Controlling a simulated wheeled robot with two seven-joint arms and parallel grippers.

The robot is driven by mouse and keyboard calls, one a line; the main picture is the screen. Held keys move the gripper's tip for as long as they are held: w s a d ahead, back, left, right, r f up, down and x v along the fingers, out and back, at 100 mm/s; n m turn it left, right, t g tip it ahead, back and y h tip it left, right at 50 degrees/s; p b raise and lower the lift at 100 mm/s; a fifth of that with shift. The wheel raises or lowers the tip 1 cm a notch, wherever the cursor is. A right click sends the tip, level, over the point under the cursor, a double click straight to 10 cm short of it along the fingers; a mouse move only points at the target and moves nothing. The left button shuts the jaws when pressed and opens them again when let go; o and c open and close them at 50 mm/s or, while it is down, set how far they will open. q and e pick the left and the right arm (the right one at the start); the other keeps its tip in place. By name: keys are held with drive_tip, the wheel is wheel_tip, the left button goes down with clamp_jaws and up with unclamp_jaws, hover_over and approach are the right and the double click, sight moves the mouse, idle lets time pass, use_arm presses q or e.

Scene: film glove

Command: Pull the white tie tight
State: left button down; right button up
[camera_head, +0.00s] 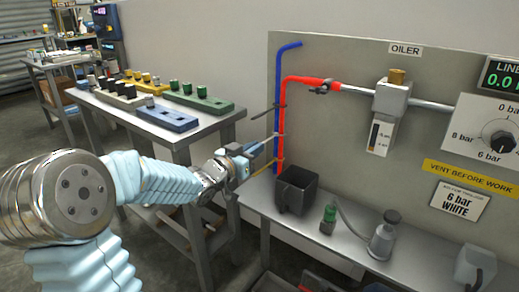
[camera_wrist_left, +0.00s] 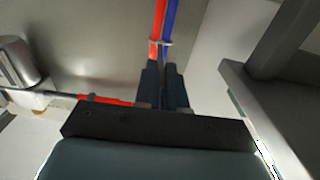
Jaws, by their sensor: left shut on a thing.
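A red hose (camera_head: 283,120) and a blue hose (camera_head: 277,75) run down the grey panel side by side. The white tie (camera_head: 277,135) goes around both hoses, with its tail pointing left; it also shows in the left wrist view (camera_wrist_left: 160,42). My left gripper (camera_head: 257,149) is just left of the hoses, shut on what looks like the white tie's tail. In the left wrist view its dark blue fingers (camera_wrist_left: 163,85) are close together, and the tail between them is mostly hidden. My right gripper is not in view.
A black tie (camera_head: 265,108) sits above the white one and a yellow tie (camera_head: 260,165) below it, tails pointing left. A dark bin (camera_head: 295,190) stands under the hoses on the metal bench (camera_head: 340,238). A table (camera_head: 210,128) with colored blocks stands behind my left arm.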

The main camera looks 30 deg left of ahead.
use_arm(q)
drive_tip(key=c, duration=1.2)
unclamp_jaws()
drive_tip(key=shift+s, duration=0.1)
drive_tip(key=s+a, duration=0.1)
drive_tip(key=s, duration=1.2)
drive_tip(key=shift+s, duration=0.3)
